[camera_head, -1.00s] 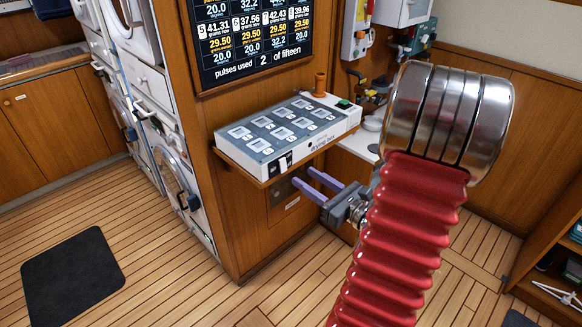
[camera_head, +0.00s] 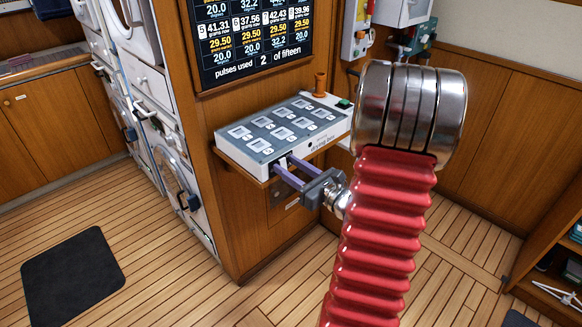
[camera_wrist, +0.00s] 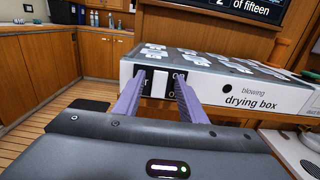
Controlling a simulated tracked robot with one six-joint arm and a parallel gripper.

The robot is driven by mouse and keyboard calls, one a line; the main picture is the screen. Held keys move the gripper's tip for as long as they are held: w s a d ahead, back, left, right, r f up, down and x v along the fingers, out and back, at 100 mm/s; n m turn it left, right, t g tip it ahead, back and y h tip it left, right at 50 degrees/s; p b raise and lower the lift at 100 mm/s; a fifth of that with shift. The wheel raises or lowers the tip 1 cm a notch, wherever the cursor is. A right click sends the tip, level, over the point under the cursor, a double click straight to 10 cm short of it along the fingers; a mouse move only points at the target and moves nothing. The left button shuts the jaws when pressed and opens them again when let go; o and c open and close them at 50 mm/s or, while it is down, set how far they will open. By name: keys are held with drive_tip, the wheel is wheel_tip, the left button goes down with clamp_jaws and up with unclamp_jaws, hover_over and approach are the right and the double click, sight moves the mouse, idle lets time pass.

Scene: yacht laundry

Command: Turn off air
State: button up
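The white drying box (camera_head: 283,133) sits on a wooden ledge below the screen, with several square windows in its grey top. Its front reads "blowing drying box" in the wrist view (camera_wrist: 235,92). A switch with a white rocker (camera_wrist: 160,84) is set in a black panel at the left end of that front, marked "ON" at upper right. My gripper (camera_head: 282,167) reaches the box's front from the right. In the wrist view my gripper (camera_wrist: 157,88) is open, its purple fingers on either side of the white rocker. I cannot tell whether the fingertips touch the panel.
A screen (camera_head: 250,40) above the box reads "pulses used 2 of fifteen". A green button (camera_head: 343,103) and an orange-brown fitting (camera_head: 320,82) are at the box's back right. White machines (camera_head: 165,130) stand at left. The wooden floor in front is mostly clear, with a dark mat (camera_head: 72,275).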

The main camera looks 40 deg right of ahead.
drive_tip(key=shift+c, duration=0.4)
clamp_jaws()
drive_tip(key=shift+f+t, duration=0.25)
drive_tip(key=shift+t, duration=0.45)
drive_tip(key=shift+s+f+t, duration=0.1)
drive_tip(key=shift+f+t, duration=0.15)
drive_tip(key=shift+t, duration=0.75)
drive_tip(key=shift+o, duration=0.4)
unclamp_jaws()
